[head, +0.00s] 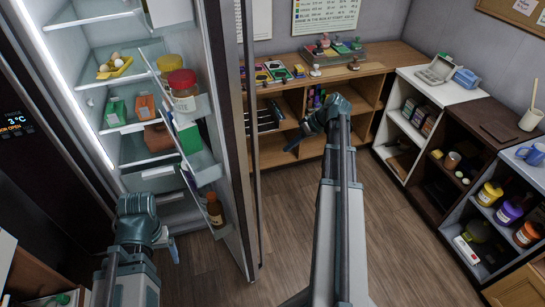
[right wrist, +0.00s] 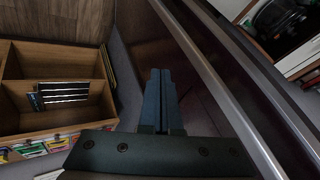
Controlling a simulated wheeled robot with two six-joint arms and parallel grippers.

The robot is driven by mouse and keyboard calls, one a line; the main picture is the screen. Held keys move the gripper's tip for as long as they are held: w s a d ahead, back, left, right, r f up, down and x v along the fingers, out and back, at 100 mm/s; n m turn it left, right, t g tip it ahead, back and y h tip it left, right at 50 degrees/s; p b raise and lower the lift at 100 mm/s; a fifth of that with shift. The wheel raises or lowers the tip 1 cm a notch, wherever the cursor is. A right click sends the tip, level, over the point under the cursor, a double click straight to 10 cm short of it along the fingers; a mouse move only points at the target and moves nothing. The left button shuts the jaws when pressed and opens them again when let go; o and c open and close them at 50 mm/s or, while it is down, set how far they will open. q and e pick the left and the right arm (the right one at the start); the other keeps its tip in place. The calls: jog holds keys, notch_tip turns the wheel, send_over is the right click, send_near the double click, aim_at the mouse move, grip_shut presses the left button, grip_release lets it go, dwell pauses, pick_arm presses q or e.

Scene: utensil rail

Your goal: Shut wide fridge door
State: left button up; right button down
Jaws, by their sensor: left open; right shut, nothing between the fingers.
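The wide fridge (head: 25,85) stands at the left with its lit inside showing. Its door (head: 231,150) stands wide open, its edge facing me and its inner racks on the left side. My left gripper (head: 172,248) is open and low in front of the fridge opening, left of the door. My right gripper (head: 294,144) is shut and empty, right of the door on its outer side. In the right wrist view its closed fingers (right wrist: 161,88) are beside a dark panel (right wrist: 196,75), apparently the door's outer face. I cannot tell whether they touch it.
The door racks hold a red-lidded jar (head: 183,92) and a brown bottle (head: 215,210). A wooden shelf unit (head: 385,58) stands behind the door, with more shelving at the right. Bare floor (head: 400,235) lies between.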

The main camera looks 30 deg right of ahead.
jog(key=w+a+f+b, duration=0.3)
jog(key=a+f+b, duration=0.4)
jog(key=a, duration=0.1)
jog(key=shift+w+a+f, duration=0.25)
jog(key=shift+a+f, duration=0.1)
jog(key=shift+f, duration=0.05)
